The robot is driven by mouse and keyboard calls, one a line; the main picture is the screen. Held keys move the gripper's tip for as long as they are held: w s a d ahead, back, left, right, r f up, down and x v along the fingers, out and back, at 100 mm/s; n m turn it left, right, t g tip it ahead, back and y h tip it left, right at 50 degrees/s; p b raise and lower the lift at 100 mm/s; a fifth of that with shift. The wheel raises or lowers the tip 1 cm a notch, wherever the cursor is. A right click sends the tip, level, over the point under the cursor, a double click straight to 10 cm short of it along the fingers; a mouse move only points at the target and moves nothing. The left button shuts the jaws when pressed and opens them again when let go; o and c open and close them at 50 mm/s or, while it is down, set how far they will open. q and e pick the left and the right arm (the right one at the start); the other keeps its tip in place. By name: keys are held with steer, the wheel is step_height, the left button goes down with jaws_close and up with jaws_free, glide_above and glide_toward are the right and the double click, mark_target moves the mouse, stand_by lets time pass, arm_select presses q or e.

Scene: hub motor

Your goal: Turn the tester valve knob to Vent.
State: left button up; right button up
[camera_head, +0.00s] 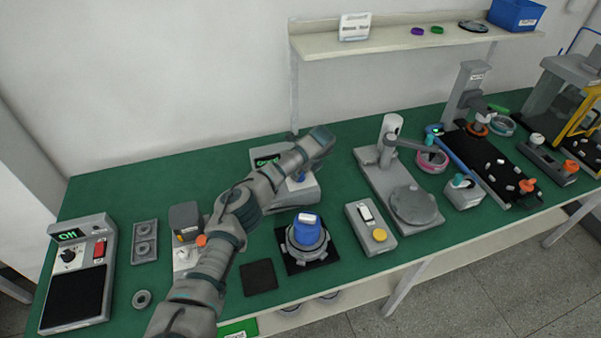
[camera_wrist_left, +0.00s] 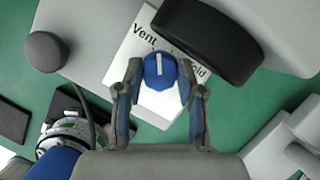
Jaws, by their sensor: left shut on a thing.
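The tester (camera_head: 275,200) is a grey box with a small green display, standing on the green table behind the hub motor. My left arm partly hides it in the head view. Its blue valve knob (camera_wrist_left: 158,66), with a white pointer line, sits on a white label plate (camera_wrist_left: 133,47). The word Vent is at the plate's upper left and what looks like Hold is at the right. The white line points about straight up in the wrist view. My left gripper (camera_wrist_left: 159,92) has its two fingers on either side of the knob, shut on it. My right gripper is not in view.
A large black cylinder (camera_wrist_left: 212,38) rises close beside the knob. The hub motor with a blue cap (camera_head: 307,232) stands on a black mat in front of the tester.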

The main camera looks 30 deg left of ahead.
arm_select(q)
steer(key=shift+r, duration=0.1)
steer(key=o, duration=1.1)
steer(key=shift+w, duration=0.1)
steer(key=shift+o, duration=0.2)
